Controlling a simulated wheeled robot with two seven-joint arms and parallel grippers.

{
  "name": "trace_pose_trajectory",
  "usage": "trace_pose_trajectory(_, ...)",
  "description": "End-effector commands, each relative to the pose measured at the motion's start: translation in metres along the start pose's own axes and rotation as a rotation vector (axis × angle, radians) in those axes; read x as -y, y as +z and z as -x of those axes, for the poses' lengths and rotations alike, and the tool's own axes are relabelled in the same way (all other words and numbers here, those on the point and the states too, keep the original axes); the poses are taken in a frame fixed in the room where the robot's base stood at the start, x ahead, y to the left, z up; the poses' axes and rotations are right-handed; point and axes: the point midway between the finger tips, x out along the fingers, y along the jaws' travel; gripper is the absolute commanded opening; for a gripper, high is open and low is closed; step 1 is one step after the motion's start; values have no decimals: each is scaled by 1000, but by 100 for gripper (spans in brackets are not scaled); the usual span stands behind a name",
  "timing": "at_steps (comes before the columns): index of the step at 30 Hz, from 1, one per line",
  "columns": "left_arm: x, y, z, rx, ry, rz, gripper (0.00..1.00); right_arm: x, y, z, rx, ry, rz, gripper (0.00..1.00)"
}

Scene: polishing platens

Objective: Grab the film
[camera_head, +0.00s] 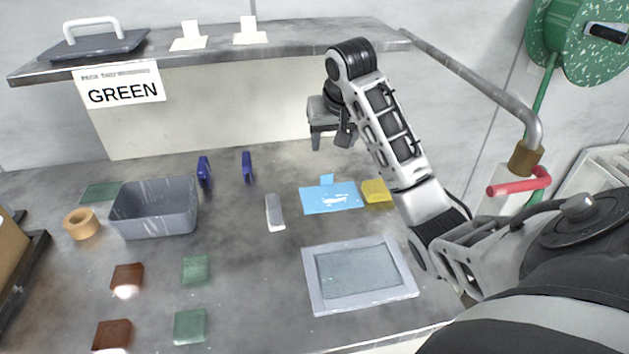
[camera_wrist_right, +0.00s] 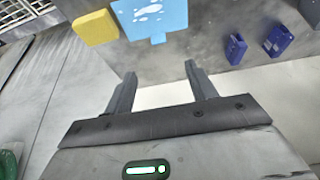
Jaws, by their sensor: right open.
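A light blue sheet with a small tab and white marks, which looks like the film (camera_head: 322,201), lies flat on the bench. The film also shows at the top of the right wrist view (camera_wrist_right: 135,10), its tab pointing toward my fingers. My right gripper (camera_head: 331,139) is open and empty, above the bench and behind the film in the head view. In the right wrist view its two fingers (camera_wrist_right: 160,77) are apart with nothing between them. Green squares (camera_head: 195,269) and brown squares (camera_head: 127,276) lie at the front left. My left gripper is not in view.
A yellow block (camera_head: 376,191) sits right beside the film. A grey-framed plate (camera_head: 312,290) lies in front. A grey bin (camera_head: 157,226), tape roll (camera_head: 82,223), blue clips (camera_head: 247,167) and grey-white block (camera_head: 274,212) stand left. A shelf (camera_head: 290,50) with a GREEN sign (camera_head: 122,92) overhangs the back.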

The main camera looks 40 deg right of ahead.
Motion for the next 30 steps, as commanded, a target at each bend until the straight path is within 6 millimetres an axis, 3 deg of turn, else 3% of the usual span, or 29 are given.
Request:
trace_pose_trajectory(12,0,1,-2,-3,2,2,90,1,2,-84,7,-1,2,56)
trace_pose_trajectory(20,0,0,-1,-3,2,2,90,0,0,-103,4,-2,2,56)
trace_pose_trajectory(30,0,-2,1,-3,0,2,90,-3,-5,-147,5,-2,2,56)
